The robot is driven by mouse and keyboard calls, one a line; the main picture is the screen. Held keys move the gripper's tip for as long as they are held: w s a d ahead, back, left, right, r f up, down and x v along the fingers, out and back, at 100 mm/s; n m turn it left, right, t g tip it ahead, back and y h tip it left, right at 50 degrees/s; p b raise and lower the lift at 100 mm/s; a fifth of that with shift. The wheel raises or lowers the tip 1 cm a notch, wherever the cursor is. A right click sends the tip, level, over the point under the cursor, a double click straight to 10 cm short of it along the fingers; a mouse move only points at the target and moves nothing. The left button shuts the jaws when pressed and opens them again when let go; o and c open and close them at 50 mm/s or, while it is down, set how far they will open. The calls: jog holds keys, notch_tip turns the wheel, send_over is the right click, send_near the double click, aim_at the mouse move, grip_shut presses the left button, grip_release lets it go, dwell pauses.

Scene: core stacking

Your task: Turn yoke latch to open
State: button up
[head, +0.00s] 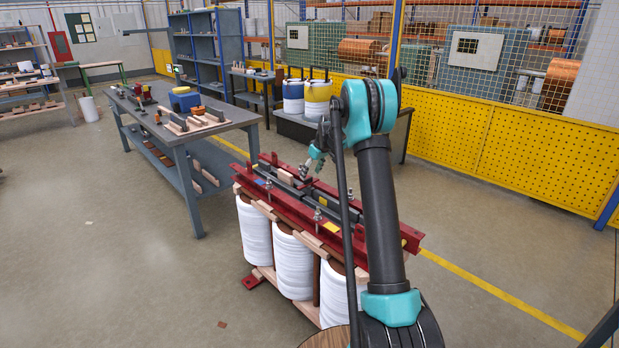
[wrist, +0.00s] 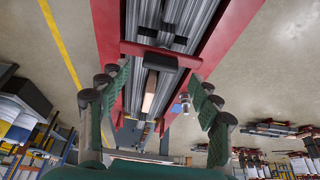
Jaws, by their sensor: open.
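A transformer core stands in the middle of the head view, with red clamp beams (head: 290,208) along its top and dark grey laminations between them. My gripper (head: 314,160) is above the core's top, partly hidden near my arm. In the wrist view my gripper (wrist: 160,100) is open, with a green ridged finger on each side and nothing held. Between and beyond the fingers, a dark block (wrist: 148,57) sits on a red crossbar (wrist: 185,62); I cannot tell for sure whether it is the yoke latch. A light wooden strip (wrist: 150,94) and a silver bolt (wrist: 183,103) are close by.
White coils (head: 293,265) hang below the clamps. A grey workbench (head: 222,122) with tools stands at the left. The floor at front left is mostly clear.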

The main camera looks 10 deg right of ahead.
jog(key=v, duration=0.9)
jog(key=s+m+h, duration=0.1)
jog(key=s+m, duration=0.3)
jog(key=s, duration=2)
jog(key=s+f+m, duration=0.1)
jog(key=s+f, duration=0.2)
jog(key=s, duration=0.6)
jog(key=s+f+m+h, duration=0.1)
jog(key=s+f, duration=0.2)
jog(key=s, duration=0.6)
jog(key=s+f+m, duration=0.1)
jog(key=s+f, duration=0.2)
jog(key=s, duration=0.6)
jog(key=shift+s+d+f+t+h, duration=0.3)
jog(key=shift+d+f+h, duration=0.1)
jog(key=shift+d, duration=0.05)
